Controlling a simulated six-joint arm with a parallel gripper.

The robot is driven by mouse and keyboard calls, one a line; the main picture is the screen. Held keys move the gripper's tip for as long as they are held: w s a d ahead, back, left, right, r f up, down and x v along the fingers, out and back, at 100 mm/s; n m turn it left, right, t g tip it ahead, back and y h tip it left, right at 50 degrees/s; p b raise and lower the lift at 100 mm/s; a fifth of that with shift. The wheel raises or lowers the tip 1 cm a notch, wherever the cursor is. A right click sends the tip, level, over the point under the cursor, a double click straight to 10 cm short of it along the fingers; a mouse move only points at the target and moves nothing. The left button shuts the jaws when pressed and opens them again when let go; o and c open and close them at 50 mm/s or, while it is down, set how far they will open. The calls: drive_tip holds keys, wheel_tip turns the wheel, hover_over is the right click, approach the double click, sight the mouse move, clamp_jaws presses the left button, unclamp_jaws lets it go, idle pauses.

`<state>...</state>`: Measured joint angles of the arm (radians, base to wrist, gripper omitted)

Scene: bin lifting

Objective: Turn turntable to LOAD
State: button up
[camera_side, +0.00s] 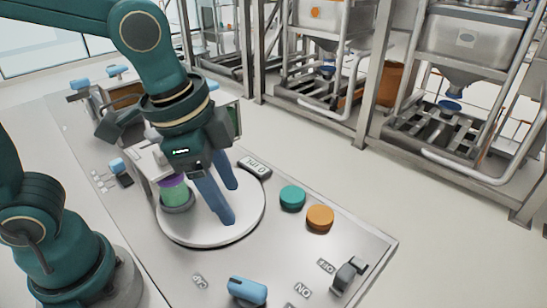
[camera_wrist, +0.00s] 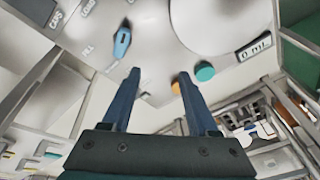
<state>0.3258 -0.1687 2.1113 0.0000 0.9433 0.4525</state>
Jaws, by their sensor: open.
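The turntable (camera_side: 245,215) is a round pale disc on the grey bench in the side view. Part of it shows at the top of the wrist view (camera_wrist: 215,20). A green container with a purple top (camera_side: 174,192) sits in a grey holder at its left side. My gripper (camera_side: 230,201) is open and empty, with its two blue fingers pointing down over the disc; I cannot tell whether they touch it. In the wrist view the fingers (camera_wrist: 159,74) are spread apart. A blue knob (camera_side: 247,291) is at the bench's front; a blue knob with labels around it also shows in the wrist view (camera_wrist: 122,43).
A teal button (camera_side: 292,196) and an orange button (camera_side: 320,217) stand right of the turntable. A "0 mL" display (camera_side: 254,167) is behind it. An ON/OFF switch (camera_side: 348,275) is near the bench's right corner. A grey machine (camera_side: 150,165) stands at left.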

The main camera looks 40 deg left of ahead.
sight(249, 286)
drive_tip(key=d+f+m+g, duration=0.1)
drive_tip(key=d+f, duration=0.1)
drive_tip(key=s+d+f+m+g, duration=0.1)
drive_tip(key=d+f, duration=0.1)
drive_tip(key=s+d+f+m+y, duration=0.1)
drive_tip(key=d+f+m, duration=0.1)
drive_tip(key=shift+s+d+f+g, duration=0.15)
drive_tip(key=shift+g, duration=0.25)
drive_tip(key=shift+s+f, duration=0.15)
drive_tip(key=shift+f, duration=2.45)
clamp_jaws()
